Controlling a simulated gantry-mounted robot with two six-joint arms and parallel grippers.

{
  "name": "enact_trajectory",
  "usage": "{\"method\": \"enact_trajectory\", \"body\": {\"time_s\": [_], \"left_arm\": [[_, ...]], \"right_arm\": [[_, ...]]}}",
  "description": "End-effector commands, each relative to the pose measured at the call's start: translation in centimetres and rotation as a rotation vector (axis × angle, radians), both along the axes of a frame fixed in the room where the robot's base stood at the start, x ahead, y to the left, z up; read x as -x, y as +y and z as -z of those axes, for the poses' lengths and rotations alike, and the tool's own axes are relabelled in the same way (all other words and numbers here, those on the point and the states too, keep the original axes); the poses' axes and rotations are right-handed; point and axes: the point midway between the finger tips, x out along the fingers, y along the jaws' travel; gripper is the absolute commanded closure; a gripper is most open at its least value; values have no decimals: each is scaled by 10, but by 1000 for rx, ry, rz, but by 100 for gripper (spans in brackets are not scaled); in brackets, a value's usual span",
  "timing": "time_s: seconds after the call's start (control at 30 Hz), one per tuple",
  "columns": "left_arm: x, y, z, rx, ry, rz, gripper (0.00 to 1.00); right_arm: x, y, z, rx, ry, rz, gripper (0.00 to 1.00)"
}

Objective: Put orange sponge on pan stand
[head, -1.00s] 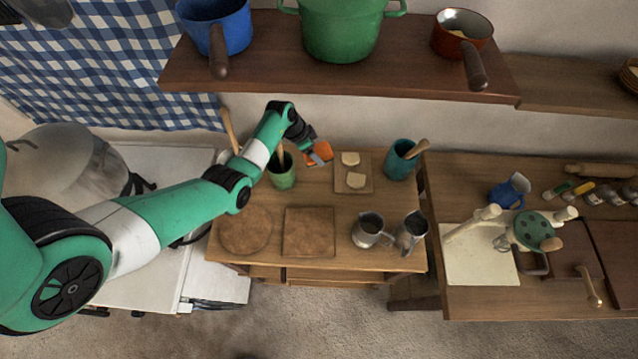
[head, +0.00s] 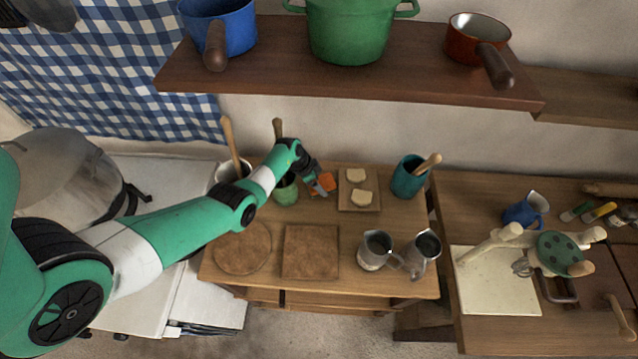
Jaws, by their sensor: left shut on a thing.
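The orange sponge (head: 328,181) is at the back of the wooden table (head: 325,218), just left of a board with two pale pieces. My left gripper (head: 321,185) reaches in from the left and is shut on the sponge, partly hiding it. I cannot tell whether the sponge touches the table. A round brown mat (head: 242,248) and a square brown mat (head: 311,251) lie flat and bare at the table's front left. I cannot tell for sure which of them is the pan stand. My right gripper is not in view.
A green cup (head: 286,192) stands close left of my gripper. The small board (head: 359,203) and a teal pot (head: 408,180) are to the right. Two metal jugs (head: 376,251) stand front right. A shelf (head: 350,83) with pans hangs above the back.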

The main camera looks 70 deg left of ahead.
Motion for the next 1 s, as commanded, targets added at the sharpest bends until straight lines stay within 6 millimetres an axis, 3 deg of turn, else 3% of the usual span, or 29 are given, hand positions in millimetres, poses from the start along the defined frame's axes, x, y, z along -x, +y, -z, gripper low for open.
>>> {"method": "enact_trajectory", "body": {"time_s": [0.07,0.1,0.17,0.43,0.77,1.0], "left_arm": [[0,0,4,1,0,0,68],[0,0,3,0,0,0,11],[0,0,3,0,0,0,0],[0,0,-1,0,0,0,0],[20,2,-56,0,-1,-1,0],[29,3,-71,0,0,0,0]], "right_arm": [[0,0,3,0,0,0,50],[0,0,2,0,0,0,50],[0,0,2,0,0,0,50],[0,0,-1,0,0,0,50],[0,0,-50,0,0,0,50],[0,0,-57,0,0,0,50]]}}
